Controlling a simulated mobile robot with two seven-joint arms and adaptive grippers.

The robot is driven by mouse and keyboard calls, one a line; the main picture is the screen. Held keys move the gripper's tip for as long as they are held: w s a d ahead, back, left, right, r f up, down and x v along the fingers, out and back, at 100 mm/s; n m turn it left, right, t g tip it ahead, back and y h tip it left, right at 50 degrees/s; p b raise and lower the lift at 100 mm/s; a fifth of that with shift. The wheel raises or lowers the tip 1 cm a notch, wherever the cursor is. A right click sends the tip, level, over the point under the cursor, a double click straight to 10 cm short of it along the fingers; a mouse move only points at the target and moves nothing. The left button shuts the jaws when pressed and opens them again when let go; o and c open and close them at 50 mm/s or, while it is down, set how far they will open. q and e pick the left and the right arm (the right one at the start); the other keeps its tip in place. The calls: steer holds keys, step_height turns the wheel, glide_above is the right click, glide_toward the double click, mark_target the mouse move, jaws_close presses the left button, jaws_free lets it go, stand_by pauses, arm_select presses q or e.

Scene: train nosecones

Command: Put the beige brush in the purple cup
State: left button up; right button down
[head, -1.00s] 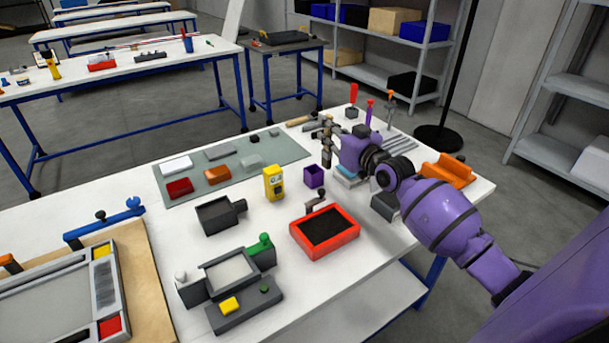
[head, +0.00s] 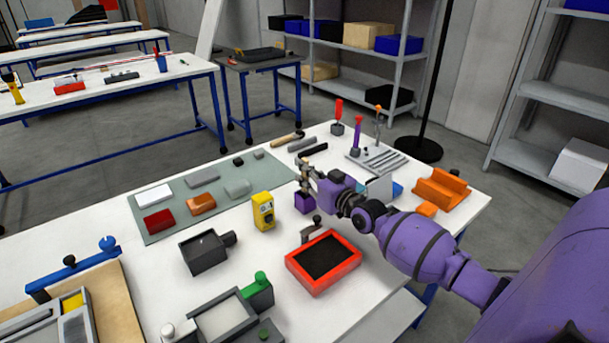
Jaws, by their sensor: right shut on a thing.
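The purple cup (head: 305,204) stands on the white table, right of the grey-green mat. My right gripper (head: 305,174) reaches in from the right and is directly above the cup in the picture. It is shut on a small upright thing, which I take to be the beige brush (head: 304,186). The brush is mostly hidden by the fingers. Its lower end overlaps the cup's rim in the picture; I cannot tell whether it is inside the cup. My left gripper is not in view.
A yellow device (head: 263,211) stands left of the cup, and a red-framed tray (head: 323,262) lies in front. A wooden-handled tool (head: 287,139) lies behind. The mat (head: 180,235) holds several blocks. An orange block (head: 440,188) sits at the right.

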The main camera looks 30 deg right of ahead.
steer(key=c, duration=2.2)
jaws_free()
steer(key=shift+f, duration=0.4)
steer(key=o, duration=0.4)
steer(key=shift+r, duration=0.1)
steer(key=shift+r, duration=0.15)
steer(key=s+d, duration=0.1)
steer(key=s, duration=1.1)
